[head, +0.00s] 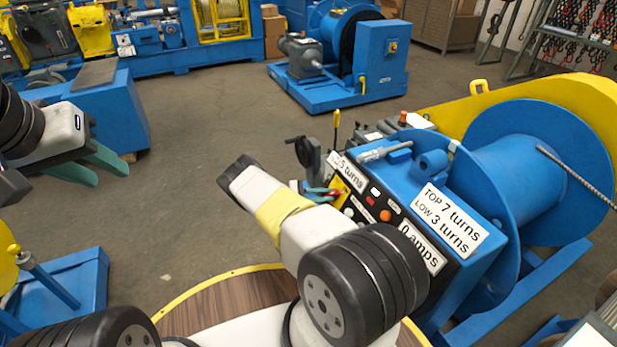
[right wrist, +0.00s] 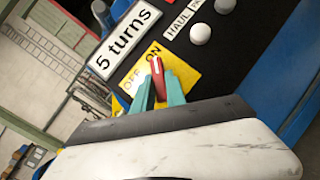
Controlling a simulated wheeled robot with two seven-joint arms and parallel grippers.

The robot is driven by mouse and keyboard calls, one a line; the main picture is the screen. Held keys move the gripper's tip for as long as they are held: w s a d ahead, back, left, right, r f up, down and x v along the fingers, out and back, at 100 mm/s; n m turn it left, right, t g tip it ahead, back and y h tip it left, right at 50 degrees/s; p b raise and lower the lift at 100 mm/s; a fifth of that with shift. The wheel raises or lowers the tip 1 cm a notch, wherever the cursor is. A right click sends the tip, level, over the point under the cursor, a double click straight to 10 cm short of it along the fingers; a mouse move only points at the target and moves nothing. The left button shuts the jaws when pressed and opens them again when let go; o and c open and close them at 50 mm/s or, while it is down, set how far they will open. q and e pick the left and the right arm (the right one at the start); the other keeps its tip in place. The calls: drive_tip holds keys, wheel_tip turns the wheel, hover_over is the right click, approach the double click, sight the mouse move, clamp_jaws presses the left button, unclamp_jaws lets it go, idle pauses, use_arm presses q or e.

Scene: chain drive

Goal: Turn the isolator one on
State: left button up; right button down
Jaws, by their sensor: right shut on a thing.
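The isolator is a red handle (right wrist: 156,68) on a yellow plate (right wrist: 128,82) marked OFF and ON, on the black front panel of the blue winch. The plate also shows in the head view (head: 342,186). My right gripper (right wrist: 158,82) has its teal fingers on both sides of the red handle and is shut on it. The handle's tip points close to the word ON. In the head view my right arm and wrist partly hide the panel and handle. My left gripper (head: 93,165) is at the far left, open and empty, well away from the winch.
A "5 turns" label (right wrist: 124,40) sits beside the plate. White buttons (right wrist: 201,34) and an orange knob (head: 385,215) share the panel. A large blue drum (head: 510,165) stands behind it. A wooden round surface (head: 225,295) lies below my arm. Open floor spreads beyond.

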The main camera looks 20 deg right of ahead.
drive_tip(key=shift+m+g+y, duration=0.3)
drive_tip(key=shift+m+y, duration=0.1)
drive_tip(key=shift+m, duration=0.4)
drive_tip(key=c, duration=1.4)
unclamp_jaws()
drive_tip(key=shift+o, duration=0.2)
drive_tip(key=shift+a, duration=0.1)
drive_tip(key=v, duration=0.7)
drive_tip(key=shift+w+a, duration=0.15)
drive_tip(key=shift+a, duration=0.15)
